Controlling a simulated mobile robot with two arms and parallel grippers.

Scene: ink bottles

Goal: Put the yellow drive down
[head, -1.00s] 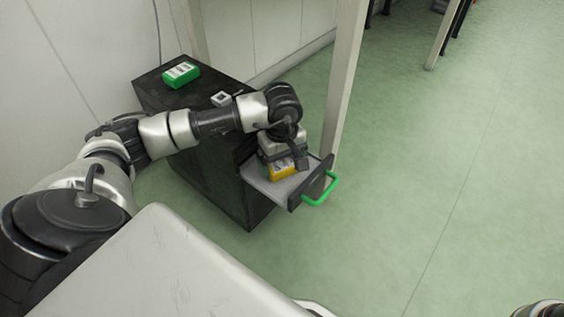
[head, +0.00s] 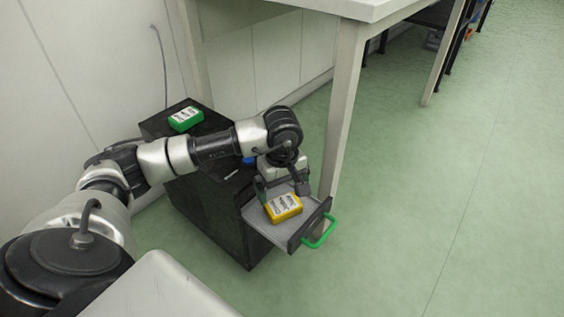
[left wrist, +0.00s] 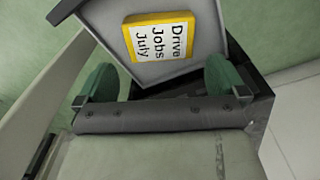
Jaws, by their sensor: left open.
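The yellow drive (head: 284,208) lies label up on the grey floor of the open drawer (head: 261,225). In the left wrist view the drive (left wrist: 161,37) has a white label reading "Drive Jobs July". My left gripper (head: 281,188) is open and empty, just behind and above the drive. In the left wrist view its two green-padded fingers (left wrist: 160,80) are spread wide, with the drive beyond them and apart from them. My right gripper is not in view.
The drawer has a green handle (head: 321,233) and belongs to a black cabinet (head: 215,208). A green drive (head: 185,118) lies on the cabinet top, with a blue item (head: 249,160) partly behind my arm. A pale table leg (head: 340,120) stands close behind the drawer.

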